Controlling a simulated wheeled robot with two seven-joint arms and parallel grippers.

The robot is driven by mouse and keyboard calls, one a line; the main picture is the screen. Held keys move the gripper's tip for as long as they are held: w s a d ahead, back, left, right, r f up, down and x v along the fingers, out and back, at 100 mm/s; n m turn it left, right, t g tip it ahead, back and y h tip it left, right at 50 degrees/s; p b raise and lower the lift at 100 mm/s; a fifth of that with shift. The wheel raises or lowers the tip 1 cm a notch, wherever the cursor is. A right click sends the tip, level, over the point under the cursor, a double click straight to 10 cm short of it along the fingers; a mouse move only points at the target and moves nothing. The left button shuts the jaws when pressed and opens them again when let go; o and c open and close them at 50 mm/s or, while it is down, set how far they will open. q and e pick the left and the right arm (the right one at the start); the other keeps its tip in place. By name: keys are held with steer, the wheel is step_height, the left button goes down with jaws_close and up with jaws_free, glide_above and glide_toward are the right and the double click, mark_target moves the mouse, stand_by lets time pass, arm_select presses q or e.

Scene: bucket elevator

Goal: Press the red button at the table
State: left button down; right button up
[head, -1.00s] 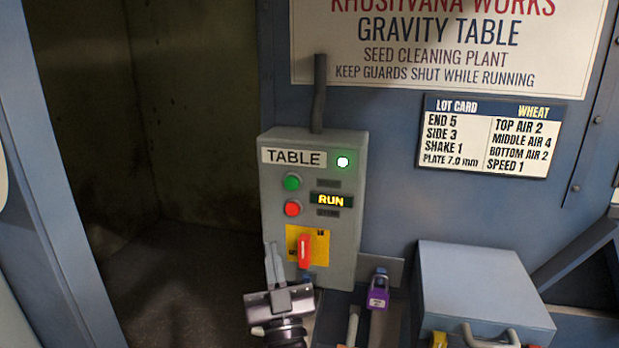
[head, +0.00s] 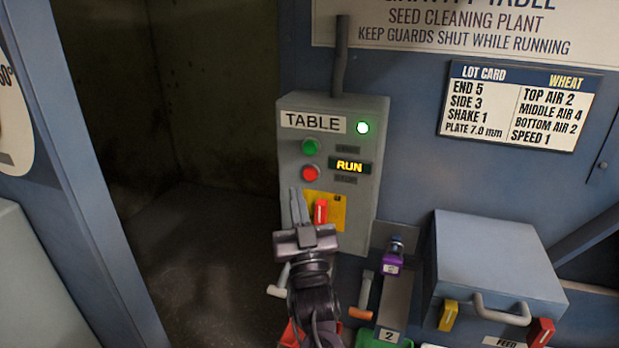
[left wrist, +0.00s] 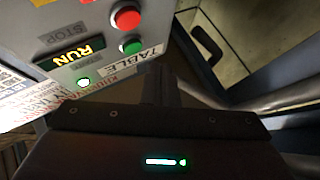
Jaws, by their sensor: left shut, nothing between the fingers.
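The grey control box labelled TABLE (head: 365,205) is mounted on the blue machine wall. Its red button (head: 311,173) sits below the green button (head: 311,147), left of a lit RUN display (head: 348,166). A green lamp (head: 362,128) glows at the top right. My left gripper (head: 299,206) is shut and empty, its fingertips just below the red button in the picture; I cannot tell the gap in depth. In the left wrist view the red button (left wrist: 127,18) and green button (left wrist: 132,47) show clear of the fingers (left wrist: 160,88). My right gripper is out of view.
A red switch handle on a yellow plate (head: 338,212) sits just right of my left fingers. Below are a purple padlock-like piece (head: 392,264) and orange-ended handles (head: 361,312). A grey feed box (head: 495,262) juts out at right. A dark open bay (head: 210,230) lies left.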

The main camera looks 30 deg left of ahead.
mark_target(306, 170)
arm_select(q)
steer(key=shift+w+a+b, duration=0.2)
steer(key=shift+w, duration=0.6)
steer(key=shift+w+a+b, duration=0.15)
steer(key=shift+w+b, duration=0.1)
steer(key=shift+w, duration=0.5)
steer(key=shift+w+a+b, duration=0.2)
steer(key=shift+w, duration=0.6)
steer(key=shift+w, duration=0.1)
steer(key=shift+w+a, duration=0.1)
steer(key=shift+w, duration=0.25)
steer(key=shift+w+a+b, duration=0.1)
steer(key=shift+w+b, duration=0.3)
steer(key=shift+b, duration=0.1)
stand_by(0.7)
steer(key=shift+s, duration=0.1)
stand_by(0.3)
steer(key=shift+s+d, duration=0.2)
steer(key=shift+s, duration=0.55)
steer(key=shift+p, duration=0.3)
